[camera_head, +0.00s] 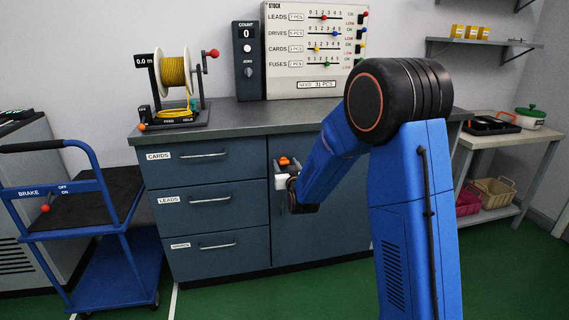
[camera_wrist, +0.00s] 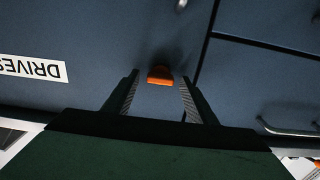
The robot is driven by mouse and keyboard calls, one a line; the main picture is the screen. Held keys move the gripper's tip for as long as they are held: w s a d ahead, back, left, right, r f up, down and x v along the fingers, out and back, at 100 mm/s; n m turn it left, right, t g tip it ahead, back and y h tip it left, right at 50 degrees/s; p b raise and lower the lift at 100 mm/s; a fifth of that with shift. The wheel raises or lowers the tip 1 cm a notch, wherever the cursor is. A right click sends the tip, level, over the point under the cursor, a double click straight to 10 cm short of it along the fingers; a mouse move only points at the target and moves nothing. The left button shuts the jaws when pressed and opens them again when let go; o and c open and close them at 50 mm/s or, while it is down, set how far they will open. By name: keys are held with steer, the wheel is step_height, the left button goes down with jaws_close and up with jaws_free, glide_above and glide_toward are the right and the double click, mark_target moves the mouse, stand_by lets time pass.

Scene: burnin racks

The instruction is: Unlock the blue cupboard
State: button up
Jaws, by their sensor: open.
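The blue cupboard (camera_head: 335,240) is the door section under the worktop, right of the drawers. In the wrist view its blue door (camera_wrist: 90,30) carries an upside-down DRIVES label (camera_wrist: 42,67). A small orange piece (camera_wrist: 160,76), perhaps the lock's knob, shows between my fingertips, without clear contact. My gripper (camera_wrist: 160,82) is open and faces the door. In the head view my gripper (camera_head: 288,167) is near the door's upper left, beside orange; my arm hides much of the door.
Drawers (camera_head: 205,205) with bar handles stand left of the door. On the worktop (camera_head: 240,118) are a yellow cable reel (camera_head: 174,72), a counter box (camera_head: 248,60) and a stock board (camera_head: 315,50). A blue trolley (camera_head: 85,227) stands left, a side table (camera_head: 500,137) right.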

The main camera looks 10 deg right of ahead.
steer(key=c, duration=1.1)
steer(key=m, duration=0.4)
steer(key=shift+d+m, duration=0.1)
steer(key=shift+m, duration=0.3)
steer(key=m, duration=0.4)
steer(key=shift+d+m, duration=0.1)
steer(key=shift+m, duration=0.2)
steer(key=m, duration=0.4)
steer(key=shift+f, duration=0.15)
steer(key=shift+d+f+m, duration=0.1)
steer(key=shift+m, duration=2.2)
